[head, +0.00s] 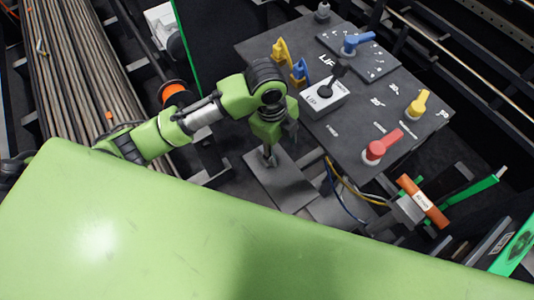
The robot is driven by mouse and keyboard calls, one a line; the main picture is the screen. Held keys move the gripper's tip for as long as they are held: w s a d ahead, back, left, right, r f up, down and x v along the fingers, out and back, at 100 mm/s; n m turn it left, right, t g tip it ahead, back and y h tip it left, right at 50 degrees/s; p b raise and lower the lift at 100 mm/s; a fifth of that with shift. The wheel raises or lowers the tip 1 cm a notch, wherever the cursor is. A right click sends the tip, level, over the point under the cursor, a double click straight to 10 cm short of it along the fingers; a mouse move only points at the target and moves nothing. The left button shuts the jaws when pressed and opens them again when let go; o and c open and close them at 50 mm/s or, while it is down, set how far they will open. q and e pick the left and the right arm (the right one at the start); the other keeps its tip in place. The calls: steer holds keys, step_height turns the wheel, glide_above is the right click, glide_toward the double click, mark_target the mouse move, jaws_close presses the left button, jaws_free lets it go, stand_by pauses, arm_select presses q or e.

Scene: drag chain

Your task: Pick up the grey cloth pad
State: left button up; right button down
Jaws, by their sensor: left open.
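My left gripper (270,157) points down from the green arm that comes in from the left. Its fingers are small in the picture, and they look open. They are over or at the upper part of a flat grey rectangular piece (287,191), which looks like the grey cloth pad. I cannot tell whether the fingers touch it. The near end of the grey piece lies clear of the gripper. My right gripper is not in view.
Right of the gripper stands a dark control panel (350,125) with yellow, blue and red levers. Loose cables (345,190) hang below its near edge. An orange-handled part (424,202) lies at the right. Long rods (75,75) fill the left.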

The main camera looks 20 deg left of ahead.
arm_select(q)
steer(key=w+a+r+m+y, duration=0.2)
steer(key=w+a+r+m, duration=0.1)
steer(key=a, duration=0.2)
steer(key=shift+g, duration=0.3)
steer(key=f, duration=0.2)
steer(key=f+p, duration=0.1)
steer(key=f, duration=0.5)
steer(key=shift+s+d, duration=0.15)
steer(key=shift+s, duration=0.1)
step_height(320, 180, down, 5)
steer(key=shift+r+p, duration=0.1)
steer(key=shift+p, duration=0.95)
steer(key=shift+f, duration=0.45)
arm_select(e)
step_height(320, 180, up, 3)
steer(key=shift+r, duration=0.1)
arm_select(q)
steer(key=shift+c, duration=0.2)
steer(key=c, duration=1.1)
